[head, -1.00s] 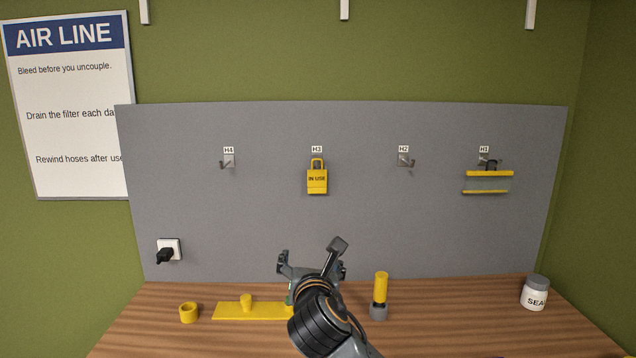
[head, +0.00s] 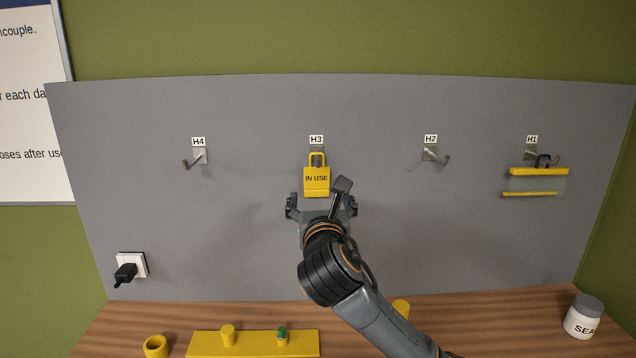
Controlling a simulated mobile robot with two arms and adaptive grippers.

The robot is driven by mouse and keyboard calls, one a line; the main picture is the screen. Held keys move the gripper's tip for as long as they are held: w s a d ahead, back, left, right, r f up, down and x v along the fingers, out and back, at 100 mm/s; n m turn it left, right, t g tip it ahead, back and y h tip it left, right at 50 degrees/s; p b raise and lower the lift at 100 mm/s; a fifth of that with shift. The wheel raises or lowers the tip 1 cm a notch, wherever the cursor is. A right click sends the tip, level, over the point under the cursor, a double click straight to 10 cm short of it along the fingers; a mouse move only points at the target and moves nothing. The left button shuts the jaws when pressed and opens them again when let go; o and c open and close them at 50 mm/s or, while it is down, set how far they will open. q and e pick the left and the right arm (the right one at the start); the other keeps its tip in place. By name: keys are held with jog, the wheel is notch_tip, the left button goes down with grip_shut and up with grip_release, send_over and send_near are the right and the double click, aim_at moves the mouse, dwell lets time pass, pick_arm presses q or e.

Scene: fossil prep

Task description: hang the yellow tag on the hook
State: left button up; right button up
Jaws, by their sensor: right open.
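The yellow tag (head: 316,184), marked IN USE, hangs upright by its loop at hook H3 on the grey panel (head: 250,230). The H3 hook is mostly hidden behind the tag's loop. My right gripper (head: 321,204) is open and empty, its fingers spread on either side just below the tag. Its fingertips overlap the tag's lower edge in the picture, and I cannot tell whether they touch it. Hooks H4 (head: 196,159) and H2 (head: 435,156) are bare. My left gripper is out of view.
A yellow-edged clear holder (head: 537,184) hangs at H1. The bench bears a yellow ring (head: 156,346), a yellow strip (head: 253,343) with knobs, a partly hidden yellow cylinder (head: 401,307) and a white jar (head: 581,322).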

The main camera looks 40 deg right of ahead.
aim_at(317, 177)
jog(key=p+x, duration=0.2)
jog(key=x, duration=0.9)
jog(key=shift+f, duration=0.15)
grip_shut()
